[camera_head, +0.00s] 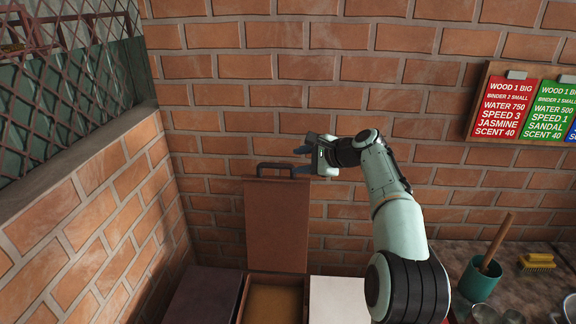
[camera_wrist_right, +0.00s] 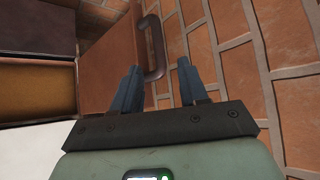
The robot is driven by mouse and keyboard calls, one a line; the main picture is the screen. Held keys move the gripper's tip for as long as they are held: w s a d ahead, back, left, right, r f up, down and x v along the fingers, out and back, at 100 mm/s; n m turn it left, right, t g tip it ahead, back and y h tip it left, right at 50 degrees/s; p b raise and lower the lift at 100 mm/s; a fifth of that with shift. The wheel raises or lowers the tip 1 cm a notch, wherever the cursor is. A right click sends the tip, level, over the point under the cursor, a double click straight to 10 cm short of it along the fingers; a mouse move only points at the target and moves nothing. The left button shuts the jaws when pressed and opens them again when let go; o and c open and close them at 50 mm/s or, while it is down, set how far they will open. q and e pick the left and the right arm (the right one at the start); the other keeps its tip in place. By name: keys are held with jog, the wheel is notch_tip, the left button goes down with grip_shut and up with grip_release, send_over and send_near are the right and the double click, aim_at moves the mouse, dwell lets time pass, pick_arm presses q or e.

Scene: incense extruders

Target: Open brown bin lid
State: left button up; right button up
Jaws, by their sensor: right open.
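The brown bin lid (camera_head: 277,225) stands upright against the brick wall, swung up from its bin. Its dark handle (camera_head: 262,166) is at the lid's top edge. The brown bin (camera_head: 240,300) below is open and shows a tan inside. My right gripper (camera_head: 301,160) is open, beside the handle at its right end. In the right wrist view, the handle (camera_wrist_right: 155,45) lies ahead of and between the two parted blue fingers (camera_wrist_right: 158,75); I cannot tell whether they touch it. My left gripper is not in view.
A dark bin lid (camera_head: 203,297) lies left of the open bin and a white one (camera_head: 337,299) right of it. A brick wall rises close behind. At right, a counter holds a teal cup (camera_head: 480,279) and a yellow brush (camera_head: 537,262). Recipe signs (camera_head: 500,110) hang above.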

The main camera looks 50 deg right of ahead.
jog(key=shift+v, duration=1.3)
